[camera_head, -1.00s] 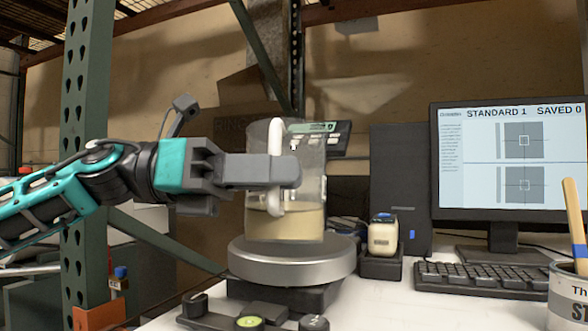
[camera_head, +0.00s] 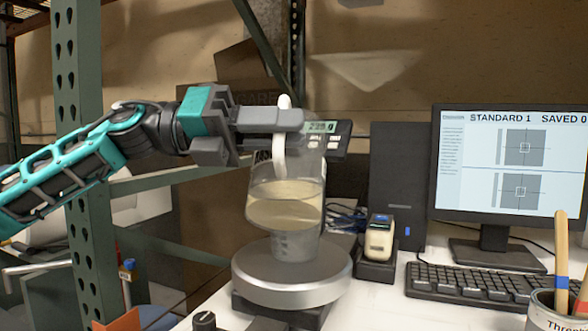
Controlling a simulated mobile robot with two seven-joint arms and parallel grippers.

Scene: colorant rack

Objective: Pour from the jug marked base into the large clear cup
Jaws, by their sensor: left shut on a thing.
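My left gripper (camera_head: 285,119) comes in from the left and is shut on the white handle of a clear jug (camera_head: 257,207). The jug holds pale cream liquid (camera_head: 285,212), whose surface shows as a wide oval. No "base" mark is readable on it. A clear cup (camera_head: 294,247) stands on the round metal pan of the scale (camera_head: 293,280), directly below the jug in the picture. The jug hides the cup's upper part, so I cannot tell whether liquid is passing between them. My right gripper is not in view.
The scale's display (camera_head: 322,127) is behind the jug. A small cream device in a dark cradle (camera_head: 380,238), a black computer tower (camera_head: 400,185), a monitor (camera_head: 510,165) and a keyboard (camera_head: 475,284) stand right. A can with a stick (camera_head: 545,318) is at lower right. A green post (camera_head: 80,150) stands left.

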